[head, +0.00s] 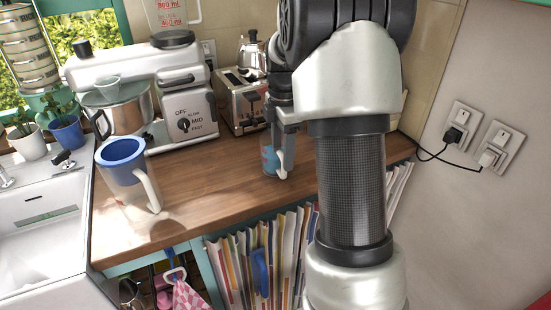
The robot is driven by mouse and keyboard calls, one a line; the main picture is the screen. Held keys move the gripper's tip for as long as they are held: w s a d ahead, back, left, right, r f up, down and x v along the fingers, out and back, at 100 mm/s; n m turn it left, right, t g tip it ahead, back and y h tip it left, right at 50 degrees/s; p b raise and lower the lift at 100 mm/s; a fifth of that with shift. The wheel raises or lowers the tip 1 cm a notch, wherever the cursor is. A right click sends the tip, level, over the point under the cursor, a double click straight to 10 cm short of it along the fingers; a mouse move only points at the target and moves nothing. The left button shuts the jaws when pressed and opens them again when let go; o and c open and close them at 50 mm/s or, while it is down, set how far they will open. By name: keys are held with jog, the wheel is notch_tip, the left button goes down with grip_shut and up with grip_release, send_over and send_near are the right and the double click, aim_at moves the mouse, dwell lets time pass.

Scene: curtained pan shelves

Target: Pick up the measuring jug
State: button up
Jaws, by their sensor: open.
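A clear jug with red ml markings (170,14), a measuring jug by its scale, shows at the top edge above the stand mixer; its upper part is cut off. My gripper (279,160) points down over the right part of the wooden counter, with its jaws open. A small clear, bluish cup with a red mark (268,160) stands at the fingers, partly hidden by them. I cannot tell whether they touch it. A white jug with a blue rim (127,172) stands on the counter at the left, apart from my gripper.
The white stand mixer (150,90) with its steel bowl and a toaster (240,100) stand at the back of the counter (215,190). A kettle (251,50) is behind the toaster. A sink (45,225) is at left. Wall sockets with plugs (455,135) are at right. The counter's middle is clear.

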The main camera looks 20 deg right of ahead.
aim_at(282, 167)
notch_tip(282, 167, down, 6)
jog(key=shift+r, duration=0.15)
grip_shut()
dwell(0.3)
